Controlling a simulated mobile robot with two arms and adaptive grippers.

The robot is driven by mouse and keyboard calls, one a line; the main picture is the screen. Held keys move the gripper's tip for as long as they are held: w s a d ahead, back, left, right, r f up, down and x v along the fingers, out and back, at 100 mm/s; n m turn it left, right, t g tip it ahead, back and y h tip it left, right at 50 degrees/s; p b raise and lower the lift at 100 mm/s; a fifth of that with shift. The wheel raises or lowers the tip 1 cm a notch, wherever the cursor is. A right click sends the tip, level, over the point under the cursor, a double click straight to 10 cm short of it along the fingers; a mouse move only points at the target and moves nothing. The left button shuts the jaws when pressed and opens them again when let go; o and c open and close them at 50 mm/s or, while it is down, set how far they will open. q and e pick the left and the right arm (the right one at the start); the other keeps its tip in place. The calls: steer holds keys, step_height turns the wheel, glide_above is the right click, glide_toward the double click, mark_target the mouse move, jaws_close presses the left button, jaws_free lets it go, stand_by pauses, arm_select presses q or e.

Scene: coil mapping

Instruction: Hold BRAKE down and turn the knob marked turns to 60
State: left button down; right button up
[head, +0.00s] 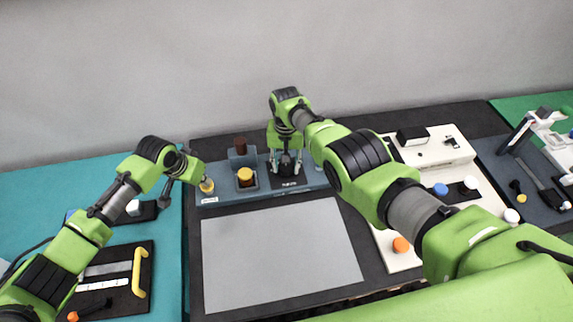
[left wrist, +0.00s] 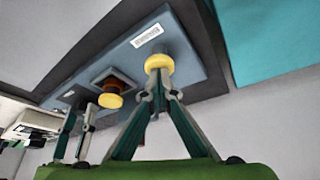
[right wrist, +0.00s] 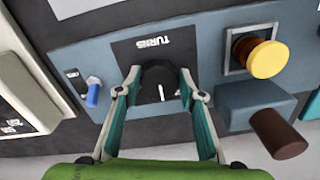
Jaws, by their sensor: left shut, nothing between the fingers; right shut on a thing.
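A blue-grey panel (head: 222,197) holds the controls. My left gripper (head: 205,181) is shut and empty, its tips at the yellow round button (head: 208,187) at the panel's left end. In the left wrist view the tips meet at this button (left wrist: 158,63); a white label (left wrist: 147,37) beside it is too small to read. My right gripper (right wrist: 161,82) is shut on the black turns knob (right wrist: 160,77), one finger on each side. The word TURNS shows upside down beside it. The knob has a white pointer line; I cannot read a number.
Right of the left gripper are a yellow mushroom button (head: 245,175) in a square frame and a brown cylinder (head: 240,145) on a block. A blue switch (right wrist: 93,93) sits past the knob. A bare grey mat (head: 280,250) lies in front. Other devices stand on both sides.

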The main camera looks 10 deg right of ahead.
steer(key=m, duration=0.6)
steer(key=shift+a+m, duration=0.1)
steer(key=shift+m, duration=0.2)
stand_by(0.5)
steer(key=o, duration=1.1)
steer(key=shift+s, duration=0.1)
